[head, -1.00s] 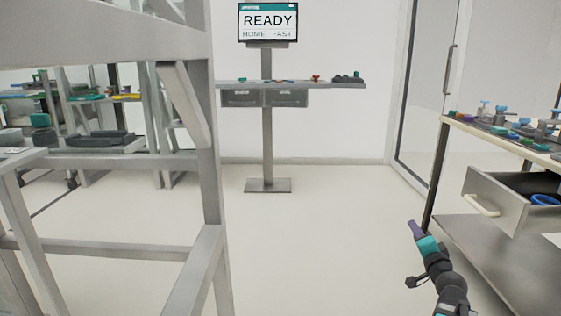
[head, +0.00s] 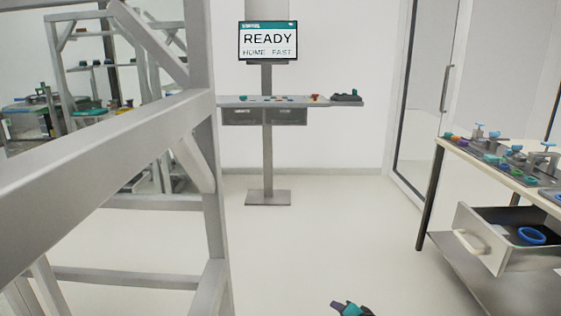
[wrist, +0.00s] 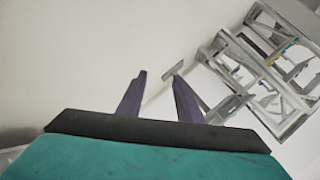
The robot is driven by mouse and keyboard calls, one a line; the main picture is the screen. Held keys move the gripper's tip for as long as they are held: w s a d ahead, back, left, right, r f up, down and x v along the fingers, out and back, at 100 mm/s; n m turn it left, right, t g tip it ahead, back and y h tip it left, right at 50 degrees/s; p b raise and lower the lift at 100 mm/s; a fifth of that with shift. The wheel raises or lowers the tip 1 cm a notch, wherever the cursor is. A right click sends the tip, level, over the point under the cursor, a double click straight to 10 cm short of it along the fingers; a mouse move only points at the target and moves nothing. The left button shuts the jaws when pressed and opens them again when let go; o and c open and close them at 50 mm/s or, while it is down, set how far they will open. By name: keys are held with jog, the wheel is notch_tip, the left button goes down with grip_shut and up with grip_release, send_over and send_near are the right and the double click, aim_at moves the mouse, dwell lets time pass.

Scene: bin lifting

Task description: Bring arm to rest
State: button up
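My gripper (head: 340,305) shows at the bottom edge of the head view, right of the middle, low over the pale floor. Only its dark tip and teal body are in that view; the rest of my arm is out of frame. In the wrist view my gripper (wrist: 158,85) has its two purple fingers apart with nothing between them. It touches nothing that I can see.
A grey frame (head: 205,160) stands close on the left. A workbench (head: 500,168) with an open drawer (head: 482,250) holding a blue ring (head: 532,235) is on the right. A screen reading READY (head: 268,40) tops a stand ahead. The floor (head: 320,240) between is clear.

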jog(key=s+a+f+n+g+p, duration=0.2)
jog(key=s+a+f+g+p, duration=0.15)
jog(key=s, duration=0.45)
jog(key=s+a+f+n+g+p, duration=0.1)
jog(key=s+a+f+g+p, duration=0.25)
jog(key=s, duration=0.35)
jog(key=s+a+f+n+g+p, duration=0.2)
jog(key=s+a+f+p, duration=0.25)
jog(key=s, duration=0.35)
jog(key=s+d+n+g+h, duration=0.1)
jog(key=s+d+g+h, duration=0.1)
jog(key=s, duration=0.7)
jog(key=s+d+f+n+g+h+p, duration=0.1)
jog(key=s+d+g, duration=0.4)
jog(key=s, duration=0.5)
jog(key=shift+d+f+h+p, duration=0.15)
jog(key=shift+d+h+p, duration=0.15)
jog(key=shift+h, duration=0.1)
jog(key=shift+a, duration=0.1)
